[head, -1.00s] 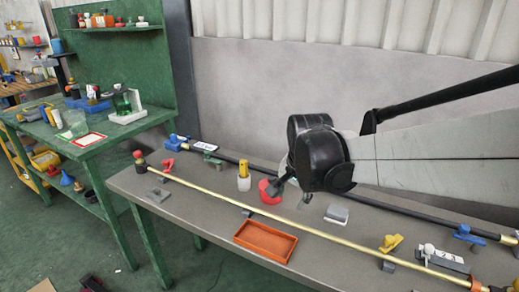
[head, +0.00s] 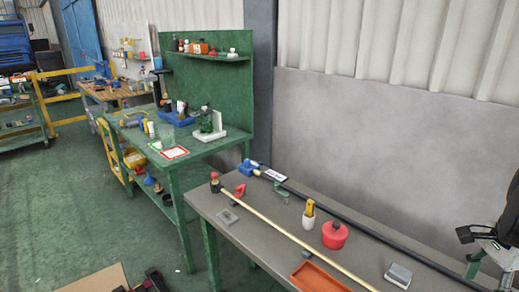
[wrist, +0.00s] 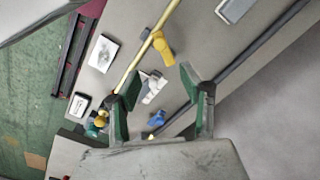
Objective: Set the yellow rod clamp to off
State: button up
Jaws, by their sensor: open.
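The yellow rod clamp (wrist: 162,46) shows in the wrist view, on or against the brass rod (wrist: 150,42), with its lever pointing away from the rod. In the head view the clamp is out of frame; the far part of the brass rod (head: 290,236) crosses the grey bench. My gripper (wrist: 160,82) is open and empty, its green-padded fingers spread below the clamp in the wrist view and apart from it. In the head view my gripper (head: 482,256) is at the right edge, partly cut off.
A blue clamp (wrist: 156,118) and a white-and-grey fitting (wrist: 152,88) lie near my fingers. A dark rod (wrist: 245,65) runs alongside. The bench also holds a red lidded pot (head: 334,236), an orange tray (head: 318,279) and a grey block (head: 398,275).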

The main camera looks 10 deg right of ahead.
notch_tip(320, 180, down, 12)
jog(key=shift+f+b, duration=0.25)
jog(key=shift+b, duration=0.75)
jog(key=shift+c, duration=0.5)
grip_shut()
